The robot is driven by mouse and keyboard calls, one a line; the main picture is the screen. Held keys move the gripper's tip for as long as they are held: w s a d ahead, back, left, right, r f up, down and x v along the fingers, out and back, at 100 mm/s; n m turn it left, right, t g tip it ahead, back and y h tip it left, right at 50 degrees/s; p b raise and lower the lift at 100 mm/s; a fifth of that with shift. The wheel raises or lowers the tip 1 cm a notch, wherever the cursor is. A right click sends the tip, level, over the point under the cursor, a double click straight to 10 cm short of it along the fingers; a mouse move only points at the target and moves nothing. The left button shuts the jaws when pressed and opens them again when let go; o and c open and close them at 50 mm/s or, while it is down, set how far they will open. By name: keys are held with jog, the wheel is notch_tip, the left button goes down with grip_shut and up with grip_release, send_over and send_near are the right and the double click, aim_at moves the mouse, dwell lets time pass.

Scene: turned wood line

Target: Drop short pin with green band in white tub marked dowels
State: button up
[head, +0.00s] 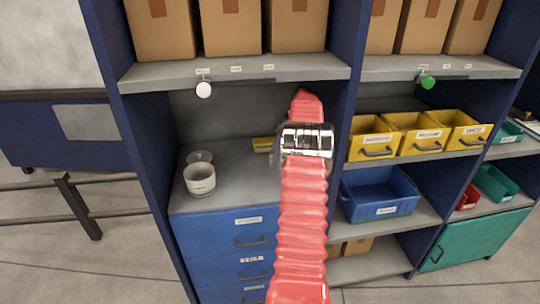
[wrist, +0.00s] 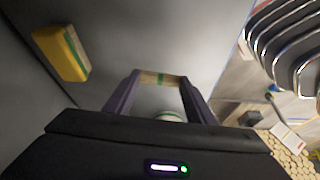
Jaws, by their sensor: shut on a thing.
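In the wrist view my gripper (wrist: 161,82) is shut on a short pale wooden pin with a green band (wrist: 150,77). The pin lies crosswise between the two fingertips. A small pale round shape with some green shows below it, mostly hidden by the gripper body; I cannot tell what it is. In the head view a white tub (head: 200,181) with a small label stands upright on the grey worktop, left of my red arm. Its label is too small to read. My gripper is hidden behind the arm in the head view.
A round pale thing (head: 200,157) sits just behind the tub. A yellow and green block (head: 263,145) lies at the back of the worktop. Blue drawers (head: 222,226) are below. Yellow bins (head: 371,139) and a blue bin (head: 378,196) stand right of the upright. The worktop's front middle is clear.

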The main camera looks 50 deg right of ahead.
jog(key=shift+w+a, duration=0.3)
jog(key=shift+w, duration=0.05)
jog(key=shift+w+a, duration=0.1)
jog(key=w+a+m, duration=0.1)
jog(key=w+a, duration=0.1)
jog(key=a, duration=0.4)
jog(key=w+a+f+m+h, duration=0.1)
jog(key=w+a+m, duration=0.1)
jog(key=a, duration=0.5)
jog(key=w+a+m, duration=0.2)
jog(key=w+a, duration=0.1)
jog(key=a, duration=0.4)
jog(key=shift+f+t+h, duration=0.25)
jog(key=shift+t+h, duration=0.15)
jog(key=w+a+r+m+h, duration=0.1)
jog(key=a+m, duration=0.2)
jog(key=a, duration=2.6)
jog(key=shift+w+r, duration=0.2)
jog(key=shift+a, duration=0.2)
